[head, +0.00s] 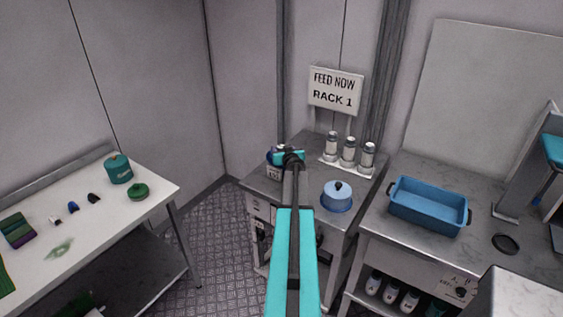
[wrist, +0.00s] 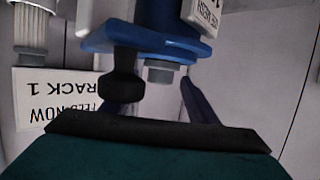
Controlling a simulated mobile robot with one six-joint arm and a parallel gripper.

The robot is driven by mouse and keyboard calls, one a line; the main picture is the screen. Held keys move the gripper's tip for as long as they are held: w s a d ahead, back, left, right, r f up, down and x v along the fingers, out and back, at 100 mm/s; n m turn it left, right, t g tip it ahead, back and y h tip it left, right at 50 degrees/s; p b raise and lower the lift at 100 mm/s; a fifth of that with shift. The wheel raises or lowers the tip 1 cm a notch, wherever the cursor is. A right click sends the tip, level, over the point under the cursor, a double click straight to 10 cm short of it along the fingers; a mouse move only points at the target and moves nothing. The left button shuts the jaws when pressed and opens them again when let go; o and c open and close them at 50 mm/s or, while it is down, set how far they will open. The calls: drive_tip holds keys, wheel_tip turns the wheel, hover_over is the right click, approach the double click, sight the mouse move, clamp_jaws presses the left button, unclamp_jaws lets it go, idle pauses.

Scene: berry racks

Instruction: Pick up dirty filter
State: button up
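My gripper (head: 288,157) is over the back left of the middle counter, beside a small blue housing (head: 271,155) with a white label. In the wrist view, upside down, the blue housing (wrist: 160,45) shows a flange, a grey stub and a dark knob (wrist: 121,78). My dark fingers (wrist: 158,108) stand apart on either side below it, with nothing visibly held between them. Several pale cylindrical filters (head: 348,152) stand on a white holder to the right; a ribbed one (wrist: 30,28) shows in the wrist view. I cannot tell which filter is dirty.
A blue lidded pot (head: 337,198) sits right of my arm. A blue bin (head: 428,207) and a black ring (head: 506,243) lie on the right counter. The white table (head: 110,215) at left holds green containers and small items. A Rack 1 sign (head: 336,91) hangs behind.

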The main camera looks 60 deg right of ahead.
clamp_jaws()
drive_tip(key=shift+r, duration=0.1)
wheel_tip(320, 180, up, 18)
drive_tip(key=b, duration=0.3)
idle(0.8)
idle(0.5)
